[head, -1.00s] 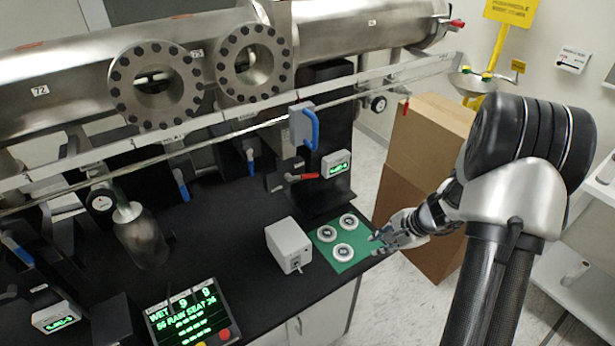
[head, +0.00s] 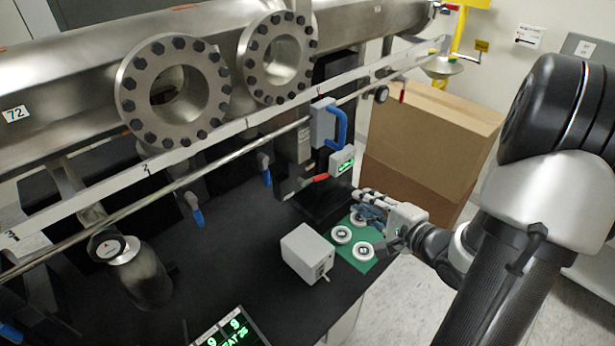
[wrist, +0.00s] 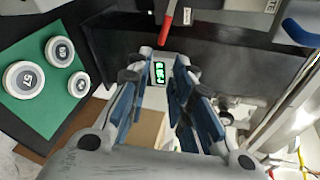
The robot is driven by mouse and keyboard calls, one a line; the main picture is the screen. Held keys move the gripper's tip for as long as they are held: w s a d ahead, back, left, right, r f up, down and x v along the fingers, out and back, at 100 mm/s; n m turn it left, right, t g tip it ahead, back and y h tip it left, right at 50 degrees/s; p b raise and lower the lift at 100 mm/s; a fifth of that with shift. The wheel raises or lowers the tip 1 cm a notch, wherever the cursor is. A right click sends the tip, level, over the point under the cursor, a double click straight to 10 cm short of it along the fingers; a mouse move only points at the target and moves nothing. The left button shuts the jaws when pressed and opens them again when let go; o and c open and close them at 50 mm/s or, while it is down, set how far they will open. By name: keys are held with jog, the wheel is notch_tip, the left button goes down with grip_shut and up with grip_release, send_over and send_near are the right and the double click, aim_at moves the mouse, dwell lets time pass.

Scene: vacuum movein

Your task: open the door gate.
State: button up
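A grey block with a blue D-shaped handle (head: 338,127) is mounted at the rail in the head view. I cannot tell for sure whether it belongs to the door gate. The handle also shows at the upper right of the wrist view (wrist: 301,33). A red lever (head: 315,179) sits below it, beside a small grey box with a green display (head: 343,162). My gripper (head: 364,201) is above the green mat, below and right of the handle and apart from it. Its blue-padded fingers (wrist: 158,100) are spread and empty in the wrist view.
A green mat (head: 354,262) with white numbered discs lies on the black bench, beside a grey box (head: 305,252). Stacked brown cartons (head: 435,135) stand at the right. A flanged steel vessel (head: 345,30) and a long rail (head: 200,150) cross above the bench.

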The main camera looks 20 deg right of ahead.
aim_at(322, 178)
jog(key=shift+y, duration=0.3)
jog(key=b+x, duration=0.1)
jog(key=x, duration=0.4)
jog(key=b+x, duration=0.2)
jog(key=x, duration=0.4)
jog(key=a+b+x, duration=0.1)
jog(key=b+x, duration=0.1)
jog(key=x, duration=0.4)
jog(key=shift+w+r, duration=0.15)
jog(key=shift+r, duration=0.2)
jog(key=shift+c, duration=0.6)
grip_shut()
